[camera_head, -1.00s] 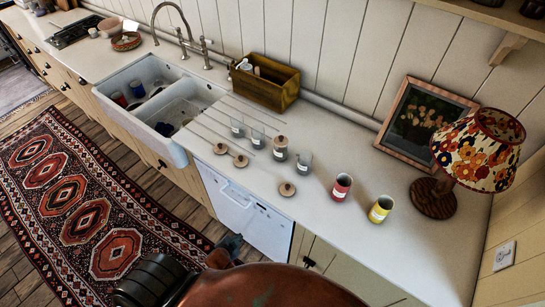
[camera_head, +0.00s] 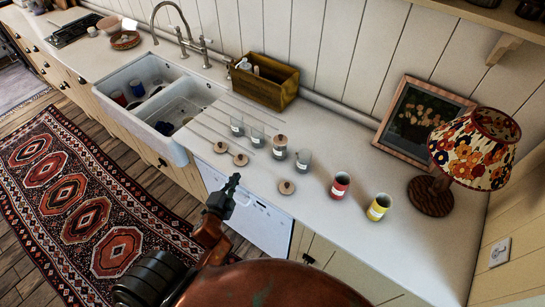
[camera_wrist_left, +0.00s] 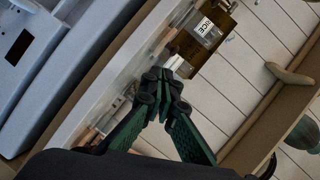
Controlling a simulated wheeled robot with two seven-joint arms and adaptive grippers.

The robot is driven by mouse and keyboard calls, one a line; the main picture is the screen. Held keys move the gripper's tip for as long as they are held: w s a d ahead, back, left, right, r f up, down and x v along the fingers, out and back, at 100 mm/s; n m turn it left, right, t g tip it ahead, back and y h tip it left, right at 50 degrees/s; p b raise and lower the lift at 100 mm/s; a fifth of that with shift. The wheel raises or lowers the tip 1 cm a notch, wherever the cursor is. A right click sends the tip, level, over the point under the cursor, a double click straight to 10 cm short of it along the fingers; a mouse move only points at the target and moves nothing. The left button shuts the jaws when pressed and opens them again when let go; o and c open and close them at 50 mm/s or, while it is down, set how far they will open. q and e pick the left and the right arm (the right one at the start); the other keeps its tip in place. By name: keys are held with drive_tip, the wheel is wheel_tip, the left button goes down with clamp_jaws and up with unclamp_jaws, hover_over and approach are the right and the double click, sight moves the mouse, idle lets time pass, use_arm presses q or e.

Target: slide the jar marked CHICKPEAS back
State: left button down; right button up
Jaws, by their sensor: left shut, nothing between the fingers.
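Several small clear glass jars with white labels stand in a slanting row on the counter: a left jar (camera_head: 237,128), one beside it (camera_head: 257,136), a lidded one (camera_head: 280,150) and a right one (camera_head: 304,161). Their labels are too small to read in the head view, so I cannot tell which is CHICKPEAS. My left gripper (camera_head: 231,184) is shut and empty, in front of the counter edge. My right gripper is not in view.
Wooden lids (camera_head: 241,160) lie in front of the jars. A red canister (camera_head: 340,187) and a yellow canister (camera_head: 378,208) stand to their right. Behind are a wooden box (camera_head: 262,90) and bare counter. A sink (camera_head: 150,100) is left, a floral lamp (camera_head: 475,150) right.

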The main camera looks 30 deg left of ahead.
sight(277, 152)
use_arm(q)
drive_tip(key=w+d+m+t+h, duration=0.1)
drive_tip(key=d+m, duration=0.1)
drive_tip(key=d+m+t+h, duration=0.1)
drive_tip(key=d+m+h, duration=0.1)
drive_tip(key=m, duration=0.1)
drive_tip(key=w+d+r+m+t+h, duration=0.1)
drive_tip(key=d+m+h, duration=0.1)
drive_tip(key=m, duration=0.1)
drive_tip(key=shift+w+d+r, duration=0.1)
drive_tip(key=shift+w+d, duration=0.05)
drive_tip(key=shift+w, duration=0.2)
drive_tip(key=w, duration=0.4)
drive_tip(key=w+p, duration=0.1)
drive_tip(key=w, duration=0.3)
drive_tip(key=w+d+p, duration=0.1)
drive_tip(key=w, duration=0.3)
drive_tip(key=shift+w, duration=0.3)
drive_tip(key=shift+w+d, duration=0.1)
drive_tip(key=shift+w, duration=0.45)
drive_tip(key=shift+m+h, duration=0.3)
